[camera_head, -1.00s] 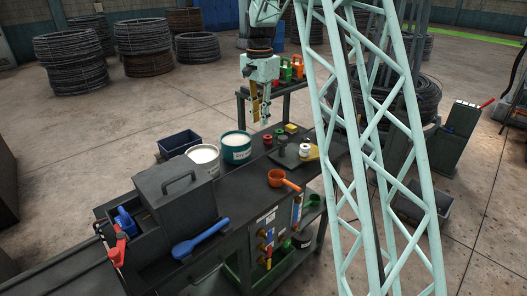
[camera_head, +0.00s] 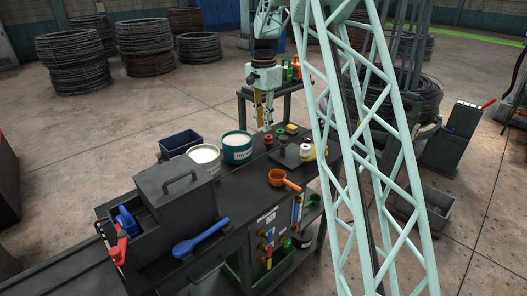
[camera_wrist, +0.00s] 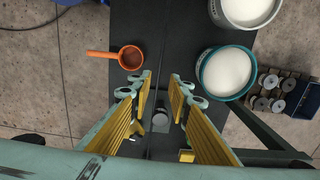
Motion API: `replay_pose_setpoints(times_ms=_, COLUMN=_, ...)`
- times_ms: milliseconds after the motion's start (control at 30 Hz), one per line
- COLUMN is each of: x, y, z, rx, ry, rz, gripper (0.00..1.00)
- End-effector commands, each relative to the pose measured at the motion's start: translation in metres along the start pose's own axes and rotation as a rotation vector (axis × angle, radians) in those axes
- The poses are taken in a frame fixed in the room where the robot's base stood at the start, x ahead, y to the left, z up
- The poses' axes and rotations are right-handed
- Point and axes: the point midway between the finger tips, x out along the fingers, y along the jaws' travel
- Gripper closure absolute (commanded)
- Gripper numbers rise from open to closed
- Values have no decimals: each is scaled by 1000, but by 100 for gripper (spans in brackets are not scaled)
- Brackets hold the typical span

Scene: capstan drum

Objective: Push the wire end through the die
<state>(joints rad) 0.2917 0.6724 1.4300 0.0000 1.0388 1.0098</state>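My gripper (camera_head: 264,126) hangs fingers down over the far part of the dark workbench (camera_head: 240,195), above small coloured parts. It also shows in the wrist view (camera_wrist: 161,82), where its two yellow-padded fingers stand apart with nothing held between them. Between and below the fingers, a small dark block with a grey round part (camera_wrist: 160,120) sits on the bench, partly hidden by the fingers. I cannot make out the wire end or tell which part is the die.
A teal-rimmed bucket (camera_head: 236,147) and a white bucket (camera_head: 204,159) stand on the left. An orange ladle (camera_head: 278,178), a blue scoop (camera_head: 201,239) and a dark handled box (camera_head: 177,191) are nearer. A white-capped bottle (camera_head: 305,152) stands close to the gripper.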

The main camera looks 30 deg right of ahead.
Motion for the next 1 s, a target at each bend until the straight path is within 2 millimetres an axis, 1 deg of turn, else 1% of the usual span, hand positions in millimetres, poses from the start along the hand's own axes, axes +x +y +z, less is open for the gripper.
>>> replay_pose_setpoints(times_ms=267, x=24, y=0, z=0, rx=0, ry=-1, rz=2, gripper=82)
replay_pose_setpoints(times_ms=800, x=94, y=1, z=0, rx=0, ry=-1, rz=2, gripper=82)
replay_pose_setpoints(times_ms=1000, x=117, y=0, z=0, rx=0, ry=-1, rz=1, gripper=82)
